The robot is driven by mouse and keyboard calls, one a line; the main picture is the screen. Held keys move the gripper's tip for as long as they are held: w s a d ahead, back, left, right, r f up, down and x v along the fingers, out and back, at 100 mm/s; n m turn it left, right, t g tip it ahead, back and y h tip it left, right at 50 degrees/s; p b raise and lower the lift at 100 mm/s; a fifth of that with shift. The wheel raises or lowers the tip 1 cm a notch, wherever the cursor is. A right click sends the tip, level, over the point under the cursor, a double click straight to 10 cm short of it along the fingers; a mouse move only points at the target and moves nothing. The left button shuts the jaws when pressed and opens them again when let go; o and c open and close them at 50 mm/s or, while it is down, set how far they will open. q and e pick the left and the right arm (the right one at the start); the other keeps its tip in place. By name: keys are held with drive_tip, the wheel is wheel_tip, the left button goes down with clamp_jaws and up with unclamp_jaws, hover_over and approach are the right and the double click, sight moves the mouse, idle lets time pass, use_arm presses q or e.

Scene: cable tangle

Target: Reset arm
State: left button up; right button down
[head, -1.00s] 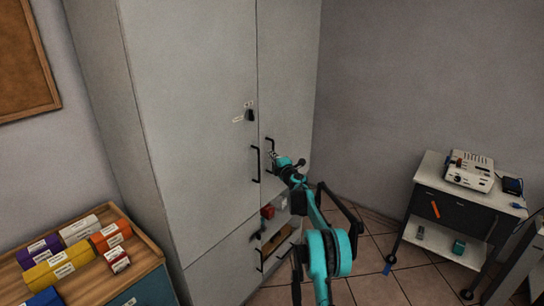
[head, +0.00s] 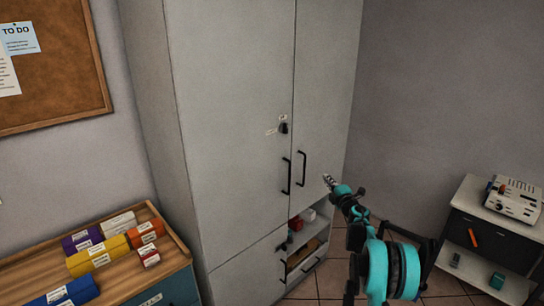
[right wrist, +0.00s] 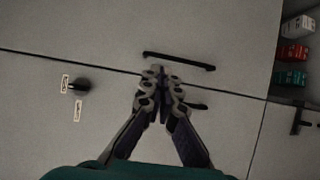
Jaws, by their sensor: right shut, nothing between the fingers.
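My right gripper (head: 328,181) is in front of the tall grey cabinet (head: 225,130), just right of the right door's handle (head: 301,168) in the head view. In the right wrist view its fingers (right wrist: 160,70) are together and hold nothing. One black handle (right wrist: 180,61) shows just beyond the fingertips there, and the other is partly hidden behind the fingers. I cannot tell the exact gap to the door. My left gripper is not in view.
An open lower compartment (head: 308,222) holds small boxes. A dresser (head: 160,285) with coloured boxes stands at left. A trolley (head: 476,191) with a white device (head: 513,199) stands at right. Floor shows between cabinet and trolley.

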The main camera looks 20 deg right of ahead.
drive_tip(key=s+a+r+m+g+h, duration=0.1)
drive_tip(key=s+a+r+m+h, duration=0.2)
drive_tip(key=s+a+r+m, duration=0.4)
drive_tip(key=s+a+r+m+g+h, duration=0.15)
drive_tip(key=s+a+r+m, duration=0.3)
drive_tip(key=r, duration=0.45)
drive_tip(key=s+a+f+m+g+y, duration=0.1)
drive_tip(key=s+a+f+g+y, duration=0.1)
drive_tip(key=s+a+f, duration=0.4)
drive_tip(key=s+a+f+m+g+y, duration=0.2)
drive_tip(key=s+a+f, duration=0.5)
drive_tip(key=s+a, duration=0.5)
drive_tip(key=s+a+f+m+g+y, duration=0.2)
drive_tip(key=s+a+f+g, duration=0.2)
drive_tip(key=s, duration=1.3)
drive_tip(key=a+f, duration=0.3)
drive_tip(key=a, duration=0.2)
drive_tip(key=shift+s+f, duration=0.2)
drive_tip(key=shift+s, duration=0.15)
